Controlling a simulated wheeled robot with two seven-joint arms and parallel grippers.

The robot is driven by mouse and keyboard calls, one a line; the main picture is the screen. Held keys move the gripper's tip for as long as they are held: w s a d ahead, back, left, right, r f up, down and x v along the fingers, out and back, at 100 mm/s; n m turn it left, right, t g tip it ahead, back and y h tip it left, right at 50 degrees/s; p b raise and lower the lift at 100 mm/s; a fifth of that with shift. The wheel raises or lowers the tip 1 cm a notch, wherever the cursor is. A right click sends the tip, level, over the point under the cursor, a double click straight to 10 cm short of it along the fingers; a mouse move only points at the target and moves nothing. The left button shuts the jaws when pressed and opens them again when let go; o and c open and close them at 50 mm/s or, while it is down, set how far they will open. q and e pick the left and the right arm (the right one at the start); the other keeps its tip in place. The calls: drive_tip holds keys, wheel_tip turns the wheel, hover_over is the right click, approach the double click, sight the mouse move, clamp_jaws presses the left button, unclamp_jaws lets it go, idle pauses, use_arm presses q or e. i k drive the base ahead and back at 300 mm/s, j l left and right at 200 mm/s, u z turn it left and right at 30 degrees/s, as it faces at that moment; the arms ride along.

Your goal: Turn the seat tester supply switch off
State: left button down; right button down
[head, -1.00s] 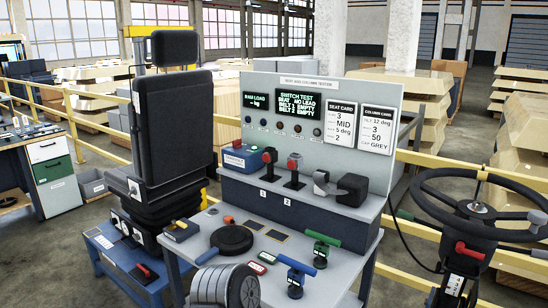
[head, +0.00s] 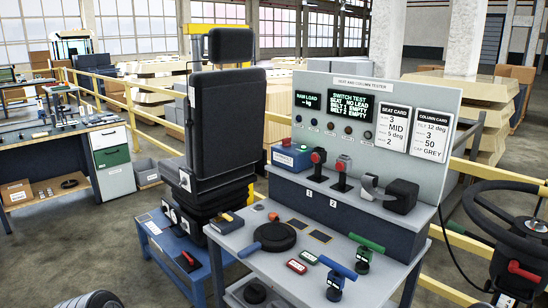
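The seat and column tester (head: 375,120) is a grey upright panel on a bench, with two lit displays. A blue box with a red knob (head: 290,155) sits at the left end of the tester's raised ledge. I cannot tell whether this is the supply switch, and its label is too small to read. A row of small round buttons or lamps runs under the displays. Neither of my grippers is in view. A grey ribbed part at the bottom left edge seems to be mine.
A black seat (head: 225,105) on a blue stand (head: 180,262) is left of the bench. Blue and green T-handles are on the bench top (head: 235,240). A steering wheel (head: 510,222) is at right.

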sight(286, 142)
drive_tip(key=z, duration=0.3)
drive_tip(key=i+j+z, duration=0.1)
drive_tip(key=j+z, duration=0.2)
drive_tip(key=z, duration=0.15)
drive_tip(key=j+z, duration=0.7)
drive_tip(key=z, duration=0.25)
drive_tip(key=k+j, duration=0.1)
drive_tip(key=j, duration=0.35)
drive_tip(key=j+z, duration=0.15)
drive_tip(key=j, duration=0.3)
drive_tip(key=k+j, duration=0.2)
drive_tip(key=j, duration=0.25)
drive_tip(key=k+j+z, duration=0.15)
drive_tip(key=j, duration=0.7)
drive_tip(key=k+z, duration=0.05)
